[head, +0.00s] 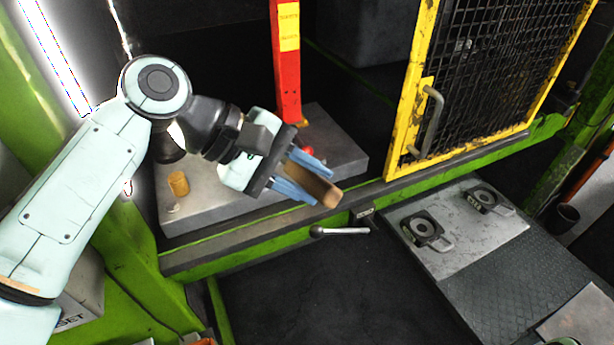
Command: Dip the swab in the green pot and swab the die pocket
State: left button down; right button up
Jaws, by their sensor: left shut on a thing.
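My left gripper (308,180) reaches in from the left over the front of the press. Its blue fingers are shut on a brown, wood-coloured piece, which looks like the handle of the swab (318,187). The swab's head cannot be made out. No green pot can be made out in the head view. A grey block (345,150) lies in the press below and behind the gripper. The die pocket cannot be made out, and my arm and gripper hide part of the block. My right gripper is not in view.
A red post (287,60) rises behind the gripper. A yellow mesh guard (412,95) stands to the right. An ochre cylinder (178,183) is on the block's left. A lever (340,231) sticks out in front.

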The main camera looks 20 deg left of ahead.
pick_arm(q)
jog(key=shift+w+a, duration=0.3)
jog(key=shift+w, duration=0.05)
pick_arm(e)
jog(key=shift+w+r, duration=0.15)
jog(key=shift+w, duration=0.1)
pick_arm(q)
jog(key=shift+s+d, duration=0.15)
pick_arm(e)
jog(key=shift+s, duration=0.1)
pick_arm(q)
jog(key=shift+s+d, duration=0.35)
jog(key=shift+s, duration=0.1)
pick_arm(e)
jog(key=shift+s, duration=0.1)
pick_arm(q)
jog(key=shift+w+a, duration=0.15)
jog(key=shift+w+a, duration=0.35)
jog(key=shift+w, duration=0.05)
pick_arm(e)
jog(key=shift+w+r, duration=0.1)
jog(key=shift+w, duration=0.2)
pick_arm(q)
jog(key=shift+s+d, duration=0.1)
jog(key=shift+s, duration=0.05)
